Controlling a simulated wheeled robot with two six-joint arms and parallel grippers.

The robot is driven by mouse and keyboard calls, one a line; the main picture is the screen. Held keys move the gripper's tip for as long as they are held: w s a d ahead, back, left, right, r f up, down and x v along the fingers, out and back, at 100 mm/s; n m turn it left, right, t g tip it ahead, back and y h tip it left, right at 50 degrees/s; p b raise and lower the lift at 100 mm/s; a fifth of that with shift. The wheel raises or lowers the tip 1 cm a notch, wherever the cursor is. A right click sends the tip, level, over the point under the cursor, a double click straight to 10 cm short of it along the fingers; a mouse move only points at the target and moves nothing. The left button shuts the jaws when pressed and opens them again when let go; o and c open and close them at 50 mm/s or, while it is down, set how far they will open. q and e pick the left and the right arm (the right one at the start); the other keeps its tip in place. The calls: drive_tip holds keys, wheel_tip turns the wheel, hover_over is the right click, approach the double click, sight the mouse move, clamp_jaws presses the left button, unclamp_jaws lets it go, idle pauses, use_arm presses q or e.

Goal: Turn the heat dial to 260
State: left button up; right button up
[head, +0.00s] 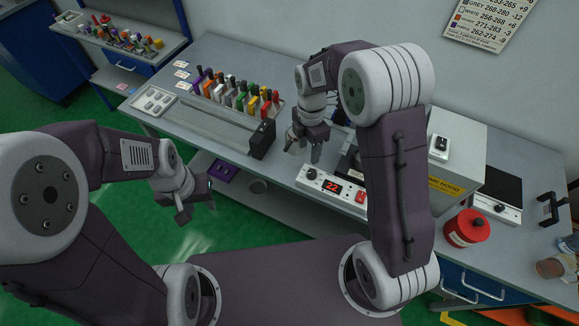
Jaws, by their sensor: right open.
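A white control panel (333,188) sits at the front edge of the bench, with a red display (332,186) that reads 22. The heat dial, a small dark knob (311,174), is at the panel's left end, and a red switch (360,197) is at its right. My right gripper (303,150) is open and empty, pointing down just behind and above the dial, apart from it. Part of the device behind the panel is hidden by my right arm. My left gripper (197,210) looks open and empty, in front of the bench over the floor. The dial's pointer is too small to read.
A rack of colourful-handled tools (235,92) stands on the bench at left, with a black block (262,140) close to my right gripper. A white cabinet (456,150), red canister (466,230) and scale (497,190) are at right. A chart (492,22) hangs on the wall.

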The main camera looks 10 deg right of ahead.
sight(312, 172)
drive_tip(key=shift+s+d+f, duration=0.35)
drive_tip(key=shift+s+d, duration=0.05)
drive_tip(key=shift+d, duration=0.25)
drive_tip(key=shift+s+d+f, duration=0.3)
drive_tip(key=shift+s+d, duration=0.1)
drive_tip(key=shift+d, duration=0.2)
drive_tip(key=f, duration=0.1)
drive_tip(key=a+f, duration=0.1)
drive_tip(key=f, duration=0.3)
drive_tip(key=shift+w+a+p, duration=0.2)
drive_tip(key=shift+w+p, duration=0.05)
drive_tip(key=shift+p, duration=0.1)
wheel_tip(312, 172, down, 2)
drive_tip(key=shift+s+d+f, duration=0.15)
drive_tip(key=shift+f, duration=0.1)
drive_tip(key=shift+s+d+f, duration=0.1)
drive_tip(key=shift+d+f, duration=0.2)
drive_tip(key=shift+f, duration=0.1)
drive_tip(key=shift+a, duration=0.2)
drive_tip(key=c, duration=0.4)
use_arm(q)
drive_tip(key=shift+s+d+r, duration=0.2)
drive_tip(key=shift+d+r, duration=0.15)
drive_tip(key=shift+d, duration=0.15)
drive_tip(key=shift+s+d+r, duration=0.2)
drive_tip(key=shift+d+r, duration=0.15)
drive_tip(key=shift+d, duration=0.1)
use_arm(e)
clamp_jaws()
